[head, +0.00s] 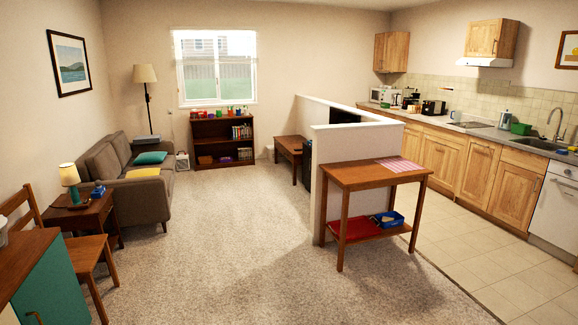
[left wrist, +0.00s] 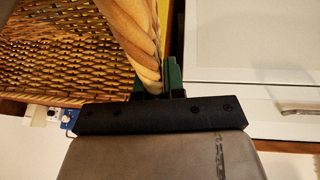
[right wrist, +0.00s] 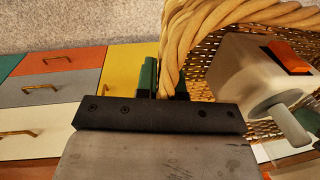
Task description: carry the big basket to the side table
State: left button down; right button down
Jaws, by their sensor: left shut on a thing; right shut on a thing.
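The big basket is woven wicker with a thick twisted rim. In the left wrist view the basket (left wrist: 60,55) fills the upper left, and my left gripper (left wrist: 158,84) is shut on its rim. In the right wrist view the basket (right wrist: 183,45) is at the upper right, and my right gripper (right wrist: 165,84) is shut on its rim. Neither the basket nor the grippers show in the head view. A small dark wooden table (head: 70,216) with a lamp stands by the sofa. A taller wooden table (head: 365,178) with a checked cloth stands at the half wall's end.
A pale grey object with an orange patch (right wrist: 290,57) overlaps the basket; I cannot tell if it is inside. Colored drawers (right wrist: 60,90) lie left of my right gripper. Open carpet (head: 220,230) spans the middle. A chair (head: 85,250) and teal-doored cabinet (head: 50,285) stand at left.

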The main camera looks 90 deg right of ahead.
aim_at(360, 171)
jog(key=z, duration=1.15)
jog(key=i+l+z, duration=0.1)
jog(key=i+z, duration=0.15)
jog(key=z, duration=0.15)
jog(key=i+z, duration=0.2)
jog(key=z, duration=0.2)
jog(key=i+z, duration=0.45)
jog(key=i+j+z, duration=0.1)
jog(key=i+z, duration=0.35)
jog(key=i, duration=0.15)
jog(key=i+l+z, duration=0.1)
jog(key=i+z, duration=0.15)
jog(key=z, duration=0.15)
jog(key=i+z, duration=0.25)
jog(key=z, duration=0.15)
jog(key=i+z, duration=0.35)
jog(key=i+l+z, duration=0.1)
jog(key=i+z, duration=0.25)
jog(key=i, duration=0.15)
jog(key=i+z, duration=0.3)
jog(key=i, duration=0.15)
jog(key=i+u, duration=0.2)
jog(key=i, duration=0.95)
jog(key=i+u, duration=0.2)
jog(key=u, duration=0.2)
jog(key=i+l+u, duration=0.15)
jog(key=u, duration=1.05)
jog(key=i+l, duration=0.05)
